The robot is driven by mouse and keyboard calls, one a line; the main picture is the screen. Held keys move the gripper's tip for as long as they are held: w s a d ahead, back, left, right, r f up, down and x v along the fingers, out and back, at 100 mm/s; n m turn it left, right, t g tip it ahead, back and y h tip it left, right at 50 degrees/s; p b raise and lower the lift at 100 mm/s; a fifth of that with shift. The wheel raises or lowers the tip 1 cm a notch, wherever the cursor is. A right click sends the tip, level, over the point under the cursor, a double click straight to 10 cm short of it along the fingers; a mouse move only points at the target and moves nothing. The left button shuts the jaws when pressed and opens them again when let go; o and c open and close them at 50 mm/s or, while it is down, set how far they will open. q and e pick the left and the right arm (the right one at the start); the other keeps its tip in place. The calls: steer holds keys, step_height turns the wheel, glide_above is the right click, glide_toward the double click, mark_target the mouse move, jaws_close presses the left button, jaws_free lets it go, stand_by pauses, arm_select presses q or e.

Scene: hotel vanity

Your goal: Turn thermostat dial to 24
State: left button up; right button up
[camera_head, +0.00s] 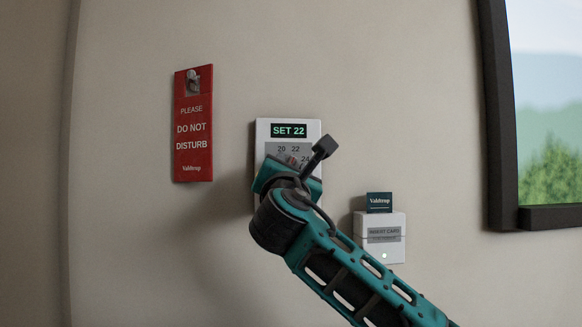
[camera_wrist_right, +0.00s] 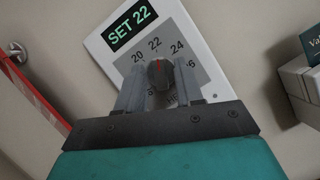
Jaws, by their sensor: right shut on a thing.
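The thermostat (camera_head: 264,131) is a white wall panel with a lit display (camera_head: 289,131) reading SET 22. In the right wrist view the display (camera_wrist_right: 131,29) also reads SET 22. The dark round dial (camera_wrist_right: 159,75) has a red mark pointing up near the 22, with 20 to its left and 24 to its right. My right gripper (camera_wrist_right: 158,88) is shut on the dial, one grey finger on each side. In the head view my right gripper (camera_head: 290,165) covers the lower part of the thermostat and mostly hides the dial. My left gripper is not in view.
A red do-not-disturb sign (camera_head: 193,130) hangs on the wall left of the thermostat. A white card holder (camera_head: 380,245) with a dark card (camera_head: 379,202) is at lower right. A dark-framed window (camera_head: 500,130) is at far right. The wall between is bare.

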steer(key=m+h, duration=0.1)
steer(key=m, duration=0.1)
steer(key=m+g+h+p, duration=0.1)
steer(key=m, duration=0.2)
steer(key=shift+a+r, duration=0.1)
steer(key=shift+a, duration=0.05)
steer(key=m+g+p, duration=0.1)
steer(key=m, duration=0.1)
steer(key=m+h+p, duration=0.1)
steer(key=m, duration=0.2)
steer(key=shift+r+g+h, duration=0.1)
steer(key=shift+g+h, duration=0.2)
steer(key=shift+g, duration=0.1)
steer(key=o, duration=0.7)
steer(key=shift+c, duration=0.2)
steer(key=b+v, duration=0.2)
steer(key=v, duration=1.1)
steer(key=shift+b, duration=0.3)
